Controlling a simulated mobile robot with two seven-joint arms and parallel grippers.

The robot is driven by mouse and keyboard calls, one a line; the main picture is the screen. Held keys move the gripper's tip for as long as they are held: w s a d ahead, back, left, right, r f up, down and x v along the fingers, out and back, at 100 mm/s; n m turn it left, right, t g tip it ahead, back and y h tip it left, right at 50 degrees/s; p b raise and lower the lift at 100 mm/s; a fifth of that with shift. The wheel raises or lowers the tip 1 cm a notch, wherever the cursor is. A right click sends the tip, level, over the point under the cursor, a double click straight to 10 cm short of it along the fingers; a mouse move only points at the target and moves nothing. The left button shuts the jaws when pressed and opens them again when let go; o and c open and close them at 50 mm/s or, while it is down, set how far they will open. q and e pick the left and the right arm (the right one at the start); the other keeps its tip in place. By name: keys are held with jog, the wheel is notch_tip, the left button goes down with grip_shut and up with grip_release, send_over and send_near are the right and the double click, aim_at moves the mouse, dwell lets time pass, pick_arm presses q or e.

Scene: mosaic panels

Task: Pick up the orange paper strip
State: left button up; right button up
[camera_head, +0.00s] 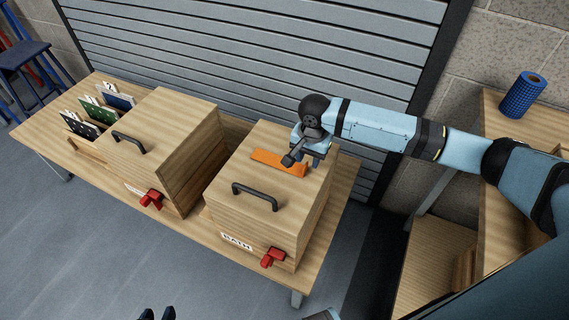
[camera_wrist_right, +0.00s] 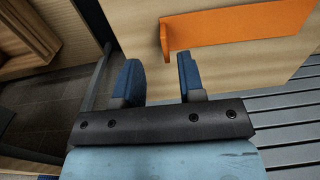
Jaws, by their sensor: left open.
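The orange paper strip (camera_head: 278,162) lies on the wooden top of the box with the label "BATH" (camera_head: 236,241). In the right wrist view the strip (camera_wrist_right: 235,27) shows a short bent tab at its near end. My right gripper (camera_head: 291,158) is over the right part of the strip in the head view. In the wrist view its two blue fingers (camera_wrist_right: 159,72) are apart with nothing between them, and the strip's tab is just beyond the fingertips. My left gripper (camera_head: 157,314) shows only its fingertips at the bottom edge, apart and empty.
A black handle (camera_head: 255,192) stands on the same box top, and a red clamp (camera_head: 273,257) is on its front. Another wooden box (camera_head: 180,120) with a handle stands to the left, with several cards (camera_head: 100,107) beyond it. A blue roll (camera_head: 522,95) stands on a shelf at right.

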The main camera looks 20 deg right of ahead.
aim_at(305, 166)
jog(key=f, duration=0.4)
jog(key=shift+w+a+b, duration=0.25)
jog(key=shift+b, duration=0.05)
jog(key=shift+f, duration=0.3)
grip_shut()
pick_arm(q)
jog(key=shift+d+f, duration=0.1)
jog(key=shift+d, duration=0.15)
jog(key=shift+a+f, duration=0.1)
pick_arm(e)
jog(key=shift+r, duration=0.15)
